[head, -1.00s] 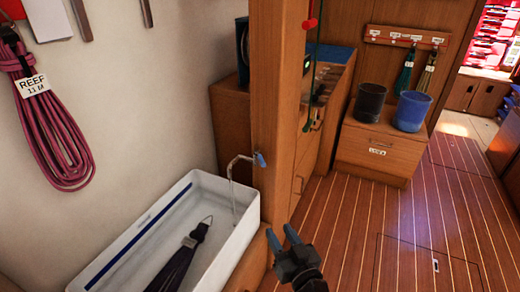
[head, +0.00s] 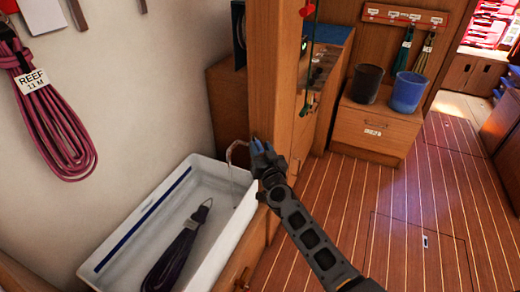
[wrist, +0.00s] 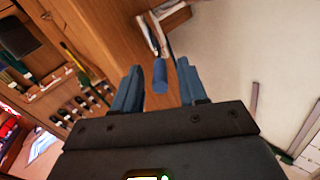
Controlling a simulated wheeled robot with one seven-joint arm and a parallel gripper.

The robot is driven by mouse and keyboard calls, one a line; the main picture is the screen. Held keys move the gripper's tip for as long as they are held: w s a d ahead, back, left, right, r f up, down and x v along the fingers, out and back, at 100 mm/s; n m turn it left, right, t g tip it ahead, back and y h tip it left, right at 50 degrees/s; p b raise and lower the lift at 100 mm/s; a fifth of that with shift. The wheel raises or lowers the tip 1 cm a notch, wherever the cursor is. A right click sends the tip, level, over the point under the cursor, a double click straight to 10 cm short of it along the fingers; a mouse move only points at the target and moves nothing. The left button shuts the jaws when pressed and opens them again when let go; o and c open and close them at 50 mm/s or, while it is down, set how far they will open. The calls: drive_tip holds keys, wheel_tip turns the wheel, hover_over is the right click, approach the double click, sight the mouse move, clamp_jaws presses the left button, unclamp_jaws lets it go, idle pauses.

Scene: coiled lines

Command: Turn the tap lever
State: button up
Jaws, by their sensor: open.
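The tap's thin curved spout (head: 236,150) stands over the right end of the white basin (head: 216,236). In the wrist view, the blue tap lever (wrist: 160,77) shows between my two blue fingers, with a gap on each side. In the head view my gripper (head: 257,144) is at the tap beside the wooden post, and it hides the lever there. My gripper is open and holds nothing. Whether the lever lies fully inside the jaws in depth, I cannot tell.
A wooden post (head: 274,70) rises right behind my gripper. A dark coiled line (head: 178,250) lies in the basin. A purple coil (head: 50,120) hangs on the left wall. Two buckets, one black (head: 367,83) and one blue (head: 408,92), stand on a cabinet. The floor at right is clear.

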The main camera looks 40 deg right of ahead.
drive_tip(key=shift+w+d, duration=0.3)
drive_tip(key=shift+w, duration=0.25)
clamp_jaws()
idle(0.4)
